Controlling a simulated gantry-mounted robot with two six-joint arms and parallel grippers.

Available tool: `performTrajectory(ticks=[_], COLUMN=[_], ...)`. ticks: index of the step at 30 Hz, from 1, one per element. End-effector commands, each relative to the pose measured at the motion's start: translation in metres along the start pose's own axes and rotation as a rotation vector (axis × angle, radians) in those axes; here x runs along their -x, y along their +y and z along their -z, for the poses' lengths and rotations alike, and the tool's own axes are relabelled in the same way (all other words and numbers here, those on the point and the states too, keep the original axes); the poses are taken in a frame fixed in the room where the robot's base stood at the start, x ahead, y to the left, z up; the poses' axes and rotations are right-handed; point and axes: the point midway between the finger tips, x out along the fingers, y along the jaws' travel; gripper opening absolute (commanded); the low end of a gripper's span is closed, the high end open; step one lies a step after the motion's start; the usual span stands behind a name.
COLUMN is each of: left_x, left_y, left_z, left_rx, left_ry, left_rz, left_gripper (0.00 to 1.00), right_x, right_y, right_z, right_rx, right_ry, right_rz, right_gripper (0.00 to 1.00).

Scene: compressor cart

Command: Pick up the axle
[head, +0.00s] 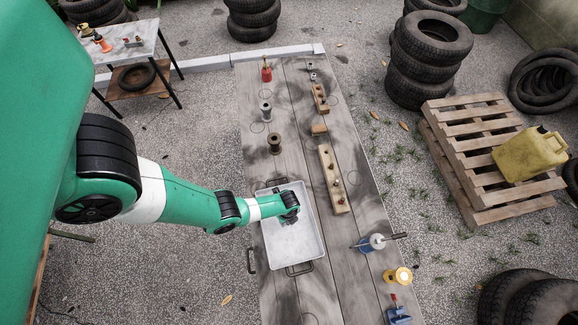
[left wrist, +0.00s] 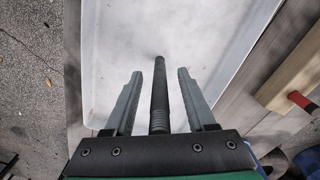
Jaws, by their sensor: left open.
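The axle (left wrist: 159,85) is a thin dark rod with a ribbed part near my gripper. It shows in the left wrist view over the white tray (left wrist: 110,50). My left gripper (left wrist: 155,85) is open, with one finger on each side of the rod and a gap on both sides. I cannot tell how far the rod is from the tray floor. In the head view my left gripper (head: 290,208) is over the tray (head: 300,245), and my arm hides the axle. My right gripper is not in view.
The tray stands on a long wooden bench (head: 290,90). To its right lie a wooden block with pegs (head: 332,180) and a blue tool (head: 377,242). Dark spools (head: 274,143) stand behind the tray. A yellow-topped part (head: 398,275) stands at the front right.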

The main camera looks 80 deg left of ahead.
Motion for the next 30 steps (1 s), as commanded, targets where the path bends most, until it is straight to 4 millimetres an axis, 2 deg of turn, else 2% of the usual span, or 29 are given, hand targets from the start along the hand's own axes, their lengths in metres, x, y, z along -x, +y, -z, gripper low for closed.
performTrajectory(ticks=[6,8,15,16,30], left_x=[-0.0005,-0.0005,-0.0005,-0.0005,-0.0006], left_y=[-0.0001,-0.0002,-0.0001,-0.0001,-0.0001], left_z=[-0.0001,0.0000,0.0000,0.0000,0.0000], left_rx=[0.000,0.000,0.000,0.000,0.000], left_ry=[0.000,0.000,0.000,0.000,0.000], left_rz=[0.001,0.001,0.000,0.000,0.000], left_gripper=[0.56,0.47,0.04,0.00,0.00], right_x=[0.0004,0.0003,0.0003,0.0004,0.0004], right_y=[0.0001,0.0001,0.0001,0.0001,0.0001], right_z=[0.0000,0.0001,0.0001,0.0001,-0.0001], right_rx=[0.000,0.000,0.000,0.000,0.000], right_ry=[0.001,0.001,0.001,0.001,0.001], right_rz=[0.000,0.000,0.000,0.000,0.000], right_gripper=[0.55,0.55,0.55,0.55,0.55])
